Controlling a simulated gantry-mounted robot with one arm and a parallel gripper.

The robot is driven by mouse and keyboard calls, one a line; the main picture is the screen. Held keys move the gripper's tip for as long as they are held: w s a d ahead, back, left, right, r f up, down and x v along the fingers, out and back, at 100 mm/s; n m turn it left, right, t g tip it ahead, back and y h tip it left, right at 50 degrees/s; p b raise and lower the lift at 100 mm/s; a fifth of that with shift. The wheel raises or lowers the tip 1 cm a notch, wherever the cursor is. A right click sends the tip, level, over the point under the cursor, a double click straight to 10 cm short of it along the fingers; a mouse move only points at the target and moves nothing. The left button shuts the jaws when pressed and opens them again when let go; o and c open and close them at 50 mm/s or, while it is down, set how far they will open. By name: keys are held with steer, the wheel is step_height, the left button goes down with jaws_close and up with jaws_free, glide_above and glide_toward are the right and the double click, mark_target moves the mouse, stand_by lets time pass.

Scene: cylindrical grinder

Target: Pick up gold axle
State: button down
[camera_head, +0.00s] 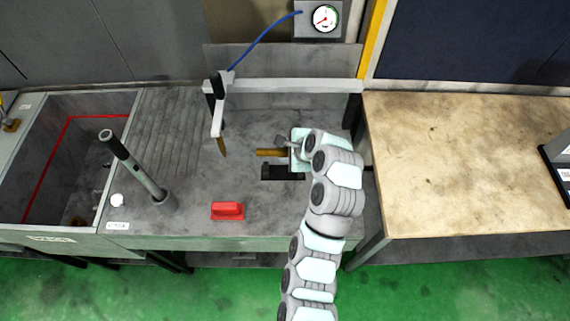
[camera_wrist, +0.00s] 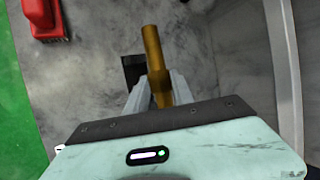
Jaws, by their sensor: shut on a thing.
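The gold axle (camera_head: 268,152) shows in the head view at the left of my gripper (camera_head: 291,153), above or beside a dark rectangular block (camera_head: 282,173) on the grey machine table. In the wrist view the axle (camera_wrist: 154,55) sticks out past the fingers of my gripper (camera_wrist: 160,92). The gripper is shut on the axle. Whether the axle touches the block or the table is hard to tell.
A red block (camera_head: 228,210) lies on the grey table (camera_head: 190,225). A pointed tool on a white bracket (camera_head: 217,128) and a tilted dark rod (camera_head: 135,165) stand to the left. A wooden-topped bench (camera_head: 460,150) is at the right, largely clear.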

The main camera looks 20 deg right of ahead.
mark_target(285, 152)
step_height(285, 152, up, 11)
steer(key=p, duration=0.6)
steer(key=shift+f, duration=0.15)
